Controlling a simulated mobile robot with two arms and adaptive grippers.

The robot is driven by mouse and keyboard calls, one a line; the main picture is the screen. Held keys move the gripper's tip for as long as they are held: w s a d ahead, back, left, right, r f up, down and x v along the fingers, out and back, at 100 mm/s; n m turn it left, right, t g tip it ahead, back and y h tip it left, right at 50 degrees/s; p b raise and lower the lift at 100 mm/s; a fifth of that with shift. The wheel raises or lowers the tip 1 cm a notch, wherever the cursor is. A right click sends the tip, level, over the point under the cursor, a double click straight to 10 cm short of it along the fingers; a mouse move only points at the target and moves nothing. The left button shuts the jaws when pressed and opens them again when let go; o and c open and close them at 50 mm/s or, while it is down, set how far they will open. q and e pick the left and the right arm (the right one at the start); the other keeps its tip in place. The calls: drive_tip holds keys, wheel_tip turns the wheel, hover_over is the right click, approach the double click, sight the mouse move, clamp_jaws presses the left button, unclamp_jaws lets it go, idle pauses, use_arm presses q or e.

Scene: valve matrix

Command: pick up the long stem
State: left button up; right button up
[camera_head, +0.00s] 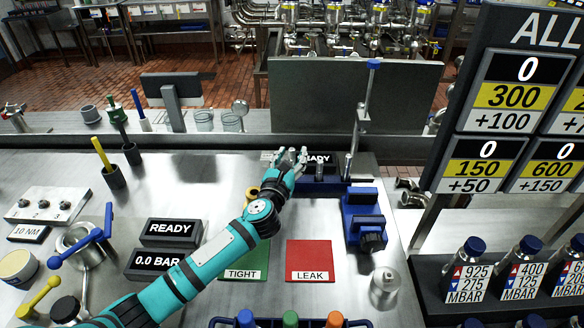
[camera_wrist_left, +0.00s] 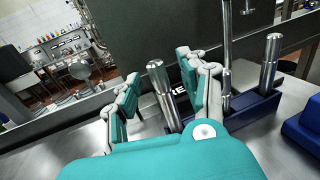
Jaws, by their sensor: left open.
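My left gripper (camera_head: 292,158) is open at the back of the steel bench, at the left end of a dark blue holder (camera_head: 327,187). In the left wrist view, its teal and grey fingers (camera_wrist_left: 158,78) stand apart on either side of a polished upright steel stem (camera_wrist_left: 164,92). I cannot tell whether a finger touches it. A second steel stem (camera_wrist_left: 270,68) stands upright at the right end of the holder (camera_wrist_left: 250,113); it also shows in the head view (camera_head: 347,166). Which stem is longer is hard to judge. My right gripper is not in view.
A blue vise-like block (camera_head: 362,218) sits to the right. Green and red mats (camera_head: 309,258) lie in front.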

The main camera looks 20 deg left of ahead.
use_arm(q)
drive_tip(key=shift+w, duration=0.55)
drive_tip(key=shift+s, duration=0.1)
drive_tip(key=shift+c, duration=1.2)
clamp_jaws()
